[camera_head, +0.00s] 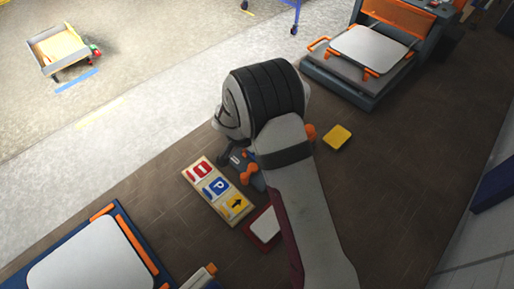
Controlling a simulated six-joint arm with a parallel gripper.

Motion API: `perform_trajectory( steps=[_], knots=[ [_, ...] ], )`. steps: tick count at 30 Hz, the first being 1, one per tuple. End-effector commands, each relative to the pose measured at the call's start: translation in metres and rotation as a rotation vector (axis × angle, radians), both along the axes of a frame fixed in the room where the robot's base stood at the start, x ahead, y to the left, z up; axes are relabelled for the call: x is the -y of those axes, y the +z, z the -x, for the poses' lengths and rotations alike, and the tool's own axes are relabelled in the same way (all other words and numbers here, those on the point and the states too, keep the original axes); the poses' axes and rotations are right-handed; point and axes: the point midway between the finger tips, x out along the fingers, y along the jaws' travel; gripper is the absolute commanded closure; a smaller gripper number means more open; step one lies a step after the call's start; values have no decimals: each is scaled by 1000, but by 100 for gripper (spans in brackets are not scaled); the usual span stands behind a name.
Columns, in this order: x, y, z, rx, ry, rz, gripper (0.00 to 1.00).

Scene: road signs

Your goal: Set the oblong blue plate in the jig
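A blue piece (258,182) shows partly beneath my gripper, just right of the sign board; most of it is hidden, so I cannot tell whether it is the oblong blue plate. My gripper (240,166) points down near it, largely covered by my wrist. Its fingers are too small and hidden to show whether they hold anything. No frame is clearly marked as the jig. A blue base with orange rails around a white panel (92,262) lies at the lower left. A grey station with orange clips around a white panel (370,49) stands at the upper right.
A wooden board (246,216) with red, blue P and yellow arrow signs lies left of my arm. A red-edged white plate (265,226) is partly under my arm. A yellow plate (337,137) lies right. A toy cart (60,50) stands far left.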

Motion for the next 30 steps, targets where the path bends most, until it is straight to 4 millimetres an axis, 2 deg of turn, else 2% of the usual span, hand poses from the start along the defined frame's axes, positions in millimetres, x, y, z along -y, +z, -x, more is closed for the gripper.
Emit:
perform_trajectory(
  steps=[7,8,12,30],
  knots=[
    [0,0,0,0,0,0,81],
    [0,0,0,0,0,0,24],
    [0,0,0,0,0,0,0],
    [0,0,0,0,0,0,0]
  ],
)
